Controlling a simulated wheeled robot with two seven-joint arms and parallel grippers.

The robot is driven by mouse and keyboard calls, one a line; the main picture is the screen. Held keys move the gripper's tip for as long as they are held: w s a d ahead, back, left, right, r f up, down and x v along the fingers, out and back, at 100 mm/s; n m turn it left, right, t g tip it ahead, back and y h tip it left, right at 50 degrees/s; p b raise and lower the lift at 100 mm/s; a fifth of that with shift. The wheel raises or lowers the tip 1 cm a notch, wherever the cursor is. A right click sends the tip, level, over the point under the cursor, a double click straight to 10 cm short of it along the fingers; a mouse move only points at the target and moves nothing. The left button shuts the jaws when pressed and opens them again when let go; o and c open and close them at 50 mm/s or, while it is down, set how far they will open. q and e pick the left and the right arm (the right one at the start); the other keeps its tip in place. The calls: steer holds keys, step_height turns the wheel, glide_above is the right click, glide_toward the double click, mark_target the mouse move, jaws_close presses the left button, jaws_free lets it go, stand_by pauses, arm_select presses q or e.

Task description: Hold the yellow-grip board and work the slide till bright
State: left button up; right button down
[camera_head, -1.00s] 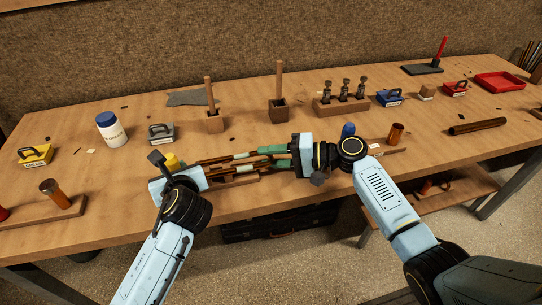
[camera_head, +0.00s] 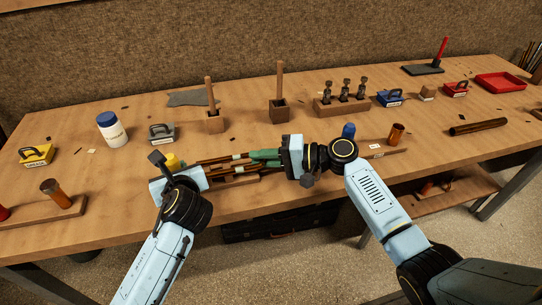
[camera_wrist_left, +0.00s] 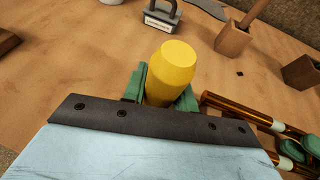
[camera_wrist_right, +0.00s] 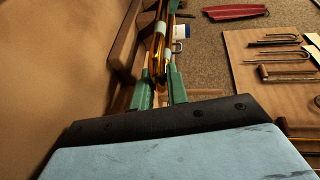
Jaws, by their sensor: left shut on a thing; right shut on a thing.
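The yellow grip (camera_head: 172,160) of the board stands upright between the green fingers of my left gripper (camera_wrist_left: 160,90), which is shut on it. The slide's brown, coppery tubes (camera_head: 212,161) run to the right from beside the grip, low over the front of the bench; they also show in the left wrist view (camera_wrist_left: 240,109). My right gripper (camera_head: 265,157) is shut on the slide's right end. In the right wrist view the slide (camera_wrist_right: 158,60) lies between its green fingers. Most of the board is hidden by the arms and tubes.
Behind stand a white bottle (camera_head: 111,133), a grey handled block (camera_head: 161,135), two wooden posts in holders and a valve rack (camera_head: 342,107). A yellow handled block (camera_head: 37,155) sits far left. A dark tube (camera_head: 478,127) lies right. The bench's front edge is close.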

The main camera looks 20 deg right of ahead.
steer(key=shift+a+f, duration=0.25)
steer(key=shift+a, duration=0.5)
steer(key=c, duration=1.5)
jaws_free()
steer(key=shift+o, duration=0.2)
steer(key=v, duration=1.2)
steer(key=shift+r, duration=0.2)
